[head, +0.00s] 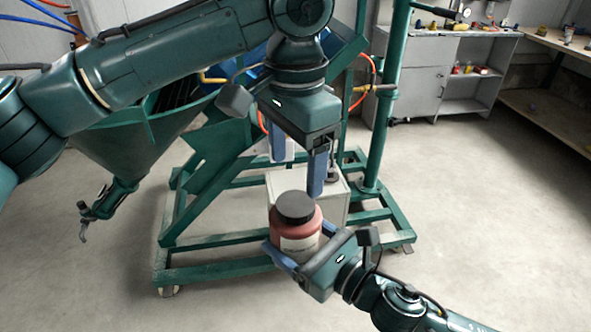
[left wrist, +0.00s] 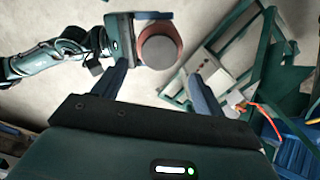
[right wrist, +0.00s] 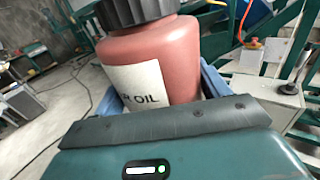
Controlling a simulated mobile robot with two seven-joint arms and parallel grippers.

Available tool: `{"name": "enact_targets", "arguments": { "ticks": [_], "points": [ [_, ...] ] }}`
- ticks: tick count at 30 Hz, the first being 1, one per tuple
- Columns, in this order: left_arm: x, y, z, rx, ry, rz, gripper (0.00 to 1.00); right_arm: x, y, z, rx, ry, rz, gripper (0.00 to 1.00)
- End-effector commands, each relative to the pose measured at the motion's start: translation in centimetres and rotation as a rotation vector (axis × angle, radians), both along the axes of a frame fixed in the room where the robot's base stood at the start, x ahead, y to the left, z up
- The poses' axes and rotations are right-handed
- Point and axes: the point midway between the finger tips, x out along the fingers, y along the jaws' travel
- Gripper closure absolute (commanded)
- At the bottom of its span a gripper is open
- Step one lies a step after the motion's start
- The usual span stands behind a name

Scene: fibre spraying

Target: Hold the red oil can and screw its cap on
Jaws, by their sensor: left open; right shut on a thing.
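The red oil can (head: 297,240) has a white label and stands upright in the grip of my right gripper (head: 287,262), whose blue fingers hold its sides. The black cap (head: 295,207) sits on top of the can; I cannot tell how tight it is. The can (right wrist: 160,62), its label and the ribbed cap (right wrist: 135,10) fill the right wrist view. My left gripper (head: 297,172) is open and empty above the cap, fingers pointing down. In the left wrist view the cap (left wrist: 158,51) lies beyond and between the spread fingers (left wrist: 155,85).
A green wheeled frame (head: 200,272) with a hopper and a white box (head: 335,200) stands just behind the can. A grey cabinet (head: 420,80) and a wooden bench (head: 550,100) are at the back right. The floor at the right is clear.

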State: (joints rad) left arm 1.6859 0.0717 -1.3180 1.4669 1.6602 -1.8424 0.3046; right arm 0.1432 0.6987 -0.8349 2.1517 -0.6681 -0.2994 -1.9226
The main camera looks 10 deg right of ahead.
Motion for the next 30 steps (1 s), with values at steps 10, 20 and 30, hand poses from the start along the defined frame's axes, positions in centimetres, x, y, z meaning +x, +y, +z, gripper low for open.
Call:
{"name": "enact_targets", "arguments": {
  "ticks": [10,20,30],
  "points": [
    [0.0,0.0,1.3,0.000,0.000,0.013,0.29,0.0,0.0,0.1,0.001,-0.002,0.001,0.89],
    [0.0,0.0,-2.3,0.001,0.002,0.013,0.29,0.0,0.0,0.1,0.001,-0.002,0.001,0.89],
    [0.0,0.0,-6.3,0.000,-0.001,0.013,0.29,0.0,0.0,0.1,0.001,-0.002,0.001,0.89]
  ]
}}
